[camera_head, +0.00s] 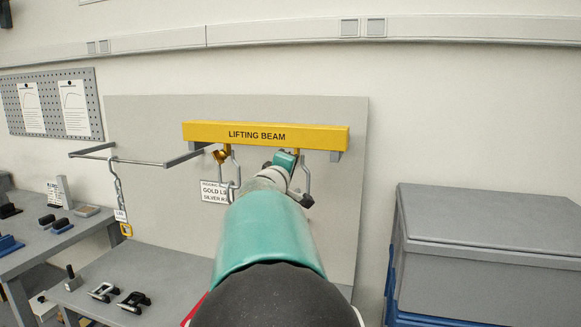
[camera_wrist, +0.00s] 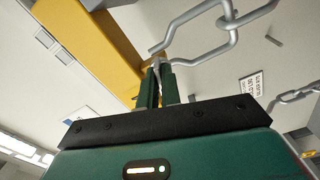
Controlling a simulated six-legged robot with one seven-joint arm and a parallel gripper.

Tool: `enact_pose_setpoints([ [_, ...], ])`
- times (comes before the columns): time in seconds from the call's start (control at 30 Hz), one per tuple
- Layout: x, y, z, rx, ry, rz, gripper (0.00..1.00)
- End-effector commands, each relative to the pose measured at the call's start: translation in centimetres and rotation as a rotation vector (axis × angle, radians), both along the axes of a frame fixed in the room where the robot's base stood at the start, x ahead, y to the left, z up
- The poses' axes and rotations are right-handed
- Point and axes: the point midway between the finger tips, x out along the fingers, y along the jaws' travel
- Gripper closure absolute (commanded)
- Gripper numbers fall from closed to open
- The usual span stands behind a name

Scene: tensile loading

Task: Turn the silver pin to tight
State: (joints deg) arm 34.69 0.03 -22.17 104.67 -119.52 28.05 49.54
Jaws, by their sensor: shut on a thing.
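The yellow lifting beam (camera_head: 265,136) hangs in front of a grey panel, with a shackle under each end. My gripper (camera_head: 291,158) is at the right shackle (camera_head: 307,183), just under the beam, and hides the silver pin in the head view. In the wrist view, my gripper's two green fingers (camera_wrist: 157,76) are closed around a thin silver piece, which appears to be the silver pin (camera_wrist: 156,66), next to the beam (camera_wrist: 88,45). Most of the pin is hidden between the fingers. How far it is turned cannot be told. The left shackle carries a gold pin (camera_head: 220,156).
A chain (camera_head: 119,190) hangs from a rail at left. Two shackles lie on the grey bench (camera_head: 165,280). A large grey case (camera_head: 490,225) stands at right.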

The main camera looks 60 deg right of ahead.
Motion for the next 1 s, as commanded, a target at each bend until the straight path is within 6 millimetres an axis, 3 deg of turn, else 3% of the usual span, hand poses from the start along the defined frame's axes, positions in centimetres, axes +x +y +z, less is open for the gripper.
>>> enact_pose_setpoints([
  [0.6,0.05,0.01,-0.28,0.088,-0.551,-0.002,1.00],
  [1.0,0.12,0.03,-0.35,0.118,-0.736,-0.002,1.00],
])
